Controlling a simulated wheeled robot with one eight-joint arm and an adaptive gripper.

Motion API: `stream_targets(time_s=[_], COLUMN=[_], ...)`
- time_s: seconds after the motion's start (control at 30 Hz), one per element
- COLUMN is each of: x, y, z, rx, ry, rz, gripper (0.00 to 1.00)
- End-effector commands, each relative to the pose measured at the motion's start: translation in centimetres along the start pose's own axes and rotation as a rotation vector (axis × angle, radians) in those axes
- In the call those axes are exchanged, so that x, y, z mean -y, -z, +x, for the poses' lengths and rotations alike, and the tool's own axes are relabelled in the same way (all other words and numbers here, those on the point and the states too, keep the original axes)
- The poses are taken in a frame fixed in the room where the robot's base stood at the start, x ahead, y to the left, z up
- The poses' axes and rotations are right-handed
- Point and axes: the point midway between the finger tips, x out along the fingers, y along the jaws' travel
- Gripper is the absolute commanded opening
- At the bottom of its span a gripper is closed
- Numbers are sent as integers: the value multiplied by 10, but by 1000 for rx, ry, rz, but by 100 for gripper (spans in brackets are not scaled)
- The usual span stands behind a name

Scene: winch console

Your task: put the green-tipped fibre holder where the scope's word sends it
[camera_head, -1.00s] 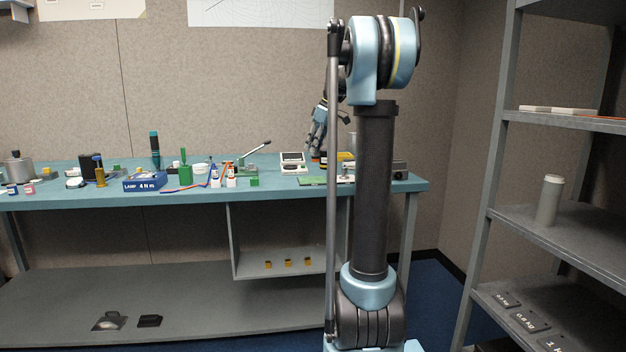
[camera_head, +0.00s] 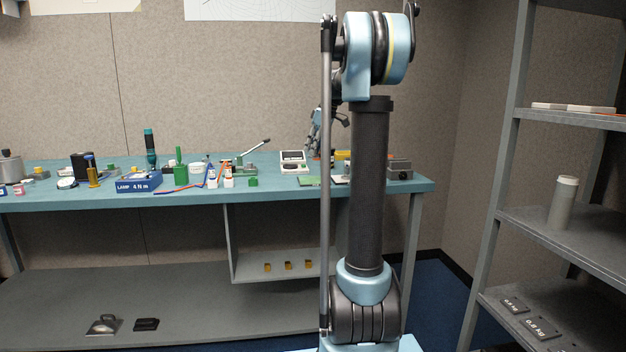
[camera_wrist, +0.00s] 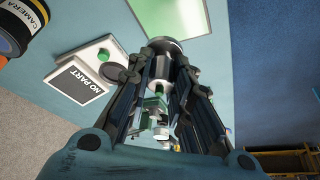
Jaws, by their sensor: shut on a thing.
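My gripper (camera_wrist: 160,75) is shut on a silver cylindrical piece with a green part (camera_wrist: 161,90), which I take to be the green-tipped fibre holder. The fingers hide much of it. The scope's white unit (camera_wrist: 98,53) lies left of the fingers in the wrist view, with a green button and a dark round spot. Its dark screen (camera_wrist: 76,82) reads "NO PART". In the head view the white unit (camera_head: 293,162) stands on the bench, and my gripper (camera_head: 315,135) is just right of it, partly behind my arm.
A black ring marked CAMERA (camera_wrist: 18,25) is at the wrist view's upper left. A green panel (camera_wrist: 183,15) lies at the top. The teal bench (camera_head: 100,203) also carries a blue LAMP box (camera_head: 138,184) and a green lever tool (camera_head: 243,168). A grey shelf (camera_head: 570,235) stands right.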

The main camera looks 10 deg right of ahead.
Motion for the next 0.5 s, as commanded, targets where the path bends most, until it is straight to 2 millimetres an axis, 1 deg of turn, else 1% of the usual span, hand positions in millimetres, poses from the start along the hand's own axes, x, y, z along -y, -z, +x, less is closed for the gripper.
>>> stream_targets(time_s=[0.1, 0.2, 0.3, 0.5], x=[0, 0, 0, 0], y=[-8, -13, -17, -21], z=[19, 33, 41, 53], rx=[0, 0, 0, 0], ry=[0, 0, 0, 0], rz=[0, 0, 0, 0], gripper=[0, 0, 0, 0])
